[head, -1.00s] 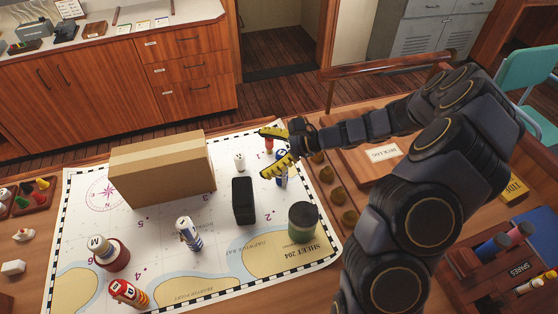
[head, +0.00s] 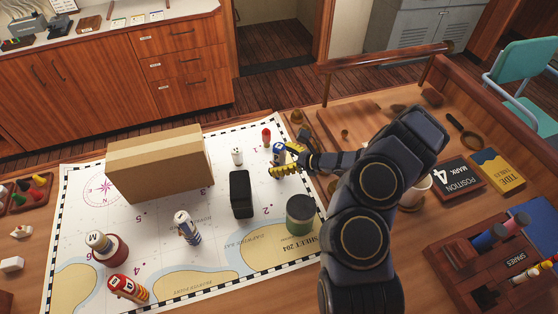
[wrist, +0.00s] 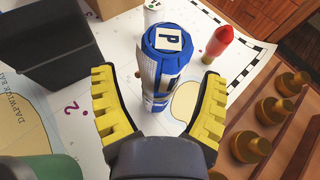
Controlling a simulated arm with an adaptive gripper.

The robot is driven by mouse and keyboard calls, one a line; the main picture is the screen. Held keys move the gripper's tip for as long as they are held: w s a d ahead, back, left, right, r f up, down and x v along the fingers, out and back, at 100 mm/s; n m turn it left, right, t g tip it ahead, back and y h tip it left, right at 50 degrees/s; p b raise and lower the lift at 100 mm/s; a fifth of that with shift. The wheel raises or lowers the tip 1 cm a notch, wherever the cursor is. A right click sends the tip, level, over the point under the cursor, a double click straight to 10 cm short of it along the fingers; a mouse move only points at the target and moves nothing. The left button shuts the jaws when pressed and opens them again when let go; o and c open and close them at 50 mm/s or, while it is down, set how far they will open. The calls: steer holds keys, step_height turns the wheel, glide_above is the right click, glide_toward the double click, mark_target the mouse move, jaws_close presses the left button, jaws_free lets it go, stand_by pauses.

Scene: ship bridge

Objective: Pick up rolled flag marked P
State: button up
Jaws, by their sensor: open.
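The rolled flag marked P (wrist: 167,45) is a blue and white upright roll with a white P label on its top. In the head view the flag (head: 278,154) stands on the right part of the chart, partly hidden by my gripper (head: 279,160). In the wrist view my gripper (wrist: 158,88) is open, with one yellow finger on each side of the flag's lower part. Gaps show between the fingers and the flag, and nothing is held.
A red-topped piece (head: 266,137) and a small white piece (head: 237,157) stand near the flag. A black box (head: 240,194) and a green jar (head: 300,214) stand nearby.

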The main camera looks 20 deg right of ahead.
steer(key=shift+w+a+f, duration=0.15)
steer(key=shift+w+a, duration=0.05)
steer(key=shift+a, duration=0.05)
steer(key=c, duration=1.2)
